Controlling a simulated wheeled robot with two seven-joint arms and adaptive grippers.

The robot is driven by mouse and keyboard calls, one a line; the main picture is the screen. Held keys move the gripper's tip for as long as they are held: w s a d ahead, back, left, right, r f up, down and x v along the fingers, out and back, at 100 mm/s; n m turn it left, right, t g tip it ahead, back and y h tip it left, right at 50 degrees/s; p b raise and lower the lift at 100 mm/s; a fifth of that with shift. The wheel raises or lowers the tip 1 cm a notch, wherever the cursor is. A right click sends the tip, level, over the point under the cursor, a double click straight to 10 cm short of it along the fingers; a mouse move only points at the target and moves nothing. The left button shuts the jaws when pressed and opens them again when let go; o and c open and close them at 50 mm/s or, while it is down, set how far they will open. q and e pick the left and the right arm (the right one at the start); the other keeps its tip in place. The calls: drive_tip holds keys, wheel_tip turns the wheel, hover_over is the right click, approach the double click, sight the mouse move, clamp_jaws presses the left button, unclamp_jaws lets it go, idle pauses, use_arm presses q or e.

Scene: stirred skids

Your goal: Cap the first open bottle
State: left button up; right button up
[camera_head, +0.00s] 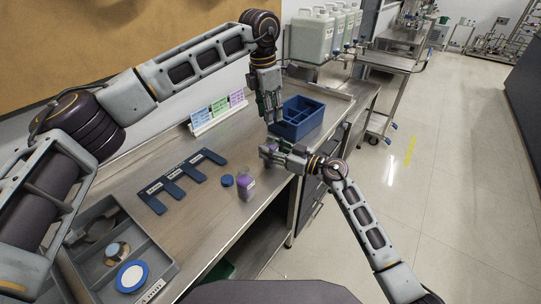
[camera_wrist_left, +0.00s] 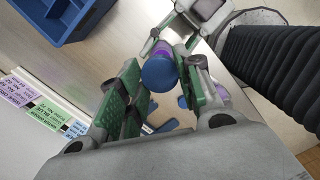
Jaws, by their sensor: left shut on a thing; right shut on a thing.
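My left gripper (camera_head: 269,116) points down at the near side of the blue bin. In the left wrist view its green pads (camera_wrist_left: 160,90) are shut on a round blue cap (camera_wrist_left: 159,74). My right gripper (camera_head: 272,150) is just below, shut on a bottle with purple contents (camera_wrist_left: 181,49), mostly hidden by its fingers. The cap is in line with this bottle's top; I cannot tell whether it is seated. Another purple bottle (camera_head: 246,186) stands upright on the bench without a visible cap. A loose blue cap (camera_head: 227,180) lies beside it.
A blue divided bin (camera_head: 298,132) stands behind the grippers. Coloured label cards (camera_head: 217,112) stand along the wall. Dark blue slotted plates (camera_head: 183,178) lie mid-bench. A grey tray (camera_head: 150,257) with round items is at the front left. The bench edge runs below my right gripper.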

sight(271, 138)
clamp_jaws()
use_arm(q)
drive_tip(key=shift+f, duration=2.5)
drive_tip(key=shift+f, duration=0.9)
drive_tip(key=shift+f, duration=0.55)
